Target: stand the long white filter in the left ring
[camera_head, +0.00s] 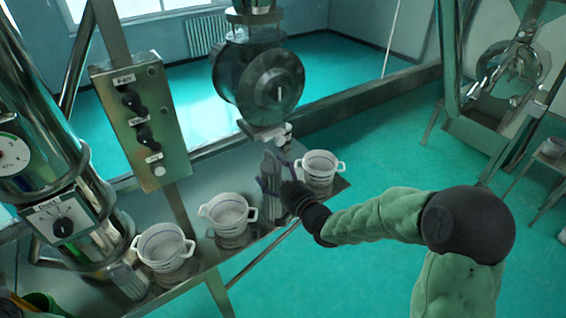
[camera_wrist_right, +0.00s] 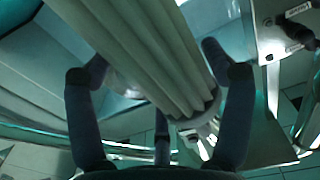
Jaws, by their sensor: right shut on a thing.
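My right gripper (camera_head: 276,183) is shut around a long, pale, ribbed filter (camera_head: 271,167), which is roughly upright above the metal shelf. In the right wrist view the filter (camera_wrist_right: 148,48) runs diagonally between the dark fingers (camera_wrist_right: 160,95), its ribs along its length. It is in front of the round dark machine housing (camera_head: 257,80), between two white pots. Another ribbed piece (camera_head: 128,281) leans at the lower left beside the steel cylinder. My left gripper is not in view.
White two-handled pots stand along the shelf: one at the left (camera_head: 165,246), one in the middle (camera_head: 229,213) and one at the right end (camera_head: 319,170). A control box (camera_head: 140,122) with knobs rises behind. A green container (camera_head: 40,303) is at the lower left.

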